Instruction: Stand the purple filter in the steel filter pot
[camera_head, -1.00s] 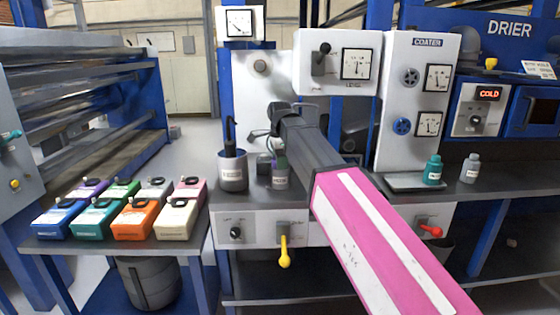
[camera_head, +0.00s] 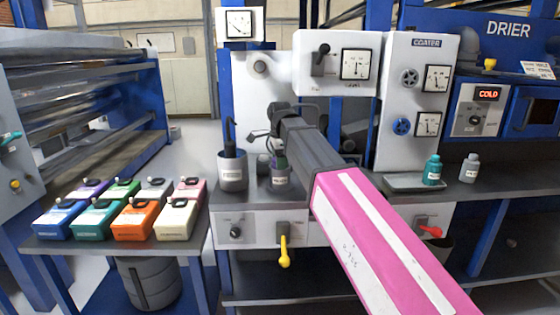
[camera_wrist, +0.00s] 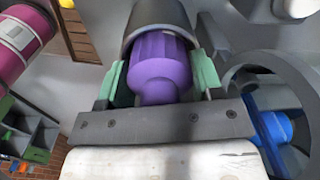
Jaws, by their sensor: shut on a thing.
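The purple filter (camera_wrist: 158,68) is a ribbed cylinder with a rounded, narrower near end. In the wrist view it sits between the green finger pads of my gripper (camera_wrist: 160,80), which is shut on it. Its far part goes inside the rim of a grey steel pot (camera_wrist: 152,16), so its far end is hidden. In the head view this small labelled pot (camera_head: 281,177) stands on the bench, with my gripper (camera_head: 279,152) just above it. A bit of purple shows at the pot's mouth. I cannot tell whether the filter touches the pot's bottom.
A larger labelled pot (camera_head: 232,173) with a dark stick stands close at the left. A tray (camera_head: 407,184) with a teal bottle (camera_head: 432,171) and a grey bottle (camera_head: 470,168) are at the right. Several coloured boxes (camera_head: 137,220) fill a side table. Control panels rise behind the bench.

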